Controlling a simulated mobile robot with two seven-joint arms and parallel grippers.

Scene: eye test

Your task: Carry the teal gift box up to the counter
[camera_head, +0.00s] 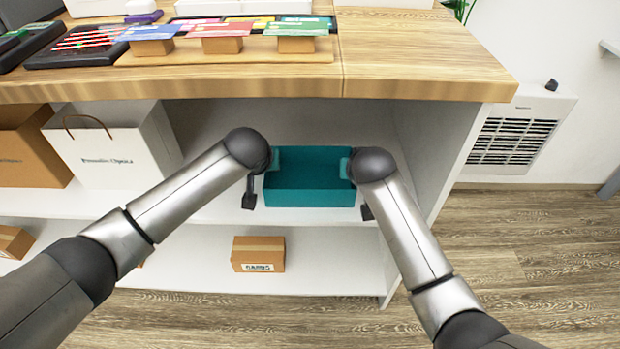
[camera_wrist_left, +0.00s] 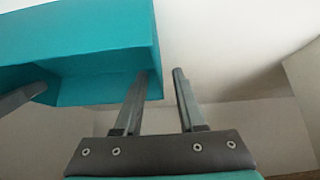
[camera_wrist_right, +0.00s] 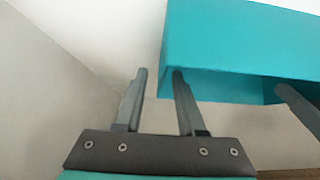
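The teal gift box (camera_head: 308,192) is an open box on the upper shelf under the counter (camera_head: 430,60). My left gripper (camera_head: 273,160) is at its left side and my right gripper (camera_head: 347,167) at its right side, both largely hidden by my wrists in the head view. In the left wrist view, the fingers (camera_wrist_left: 161,75) stand apart on either side of the box's wall (camera_wrist_left: 80,45), with a gap showing. In the right wrist view, the fingers (camera_wrist_right: 160,74) likewise straddle the opposite wall (camera_wrist_right: 240,45) with a gap. Both grippers look open.
A white paper bag (camera_head: 112,145) and a brown carton (camera_head: 30,150) stand left of the box. A small carton (camera_head: 258,254) is on the lower shelf (camera_head: 330,265). Card stands (camera_head: 222,45) and dark trays (camera_head: 80,50) occupy the counter's left; its right part is clear.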

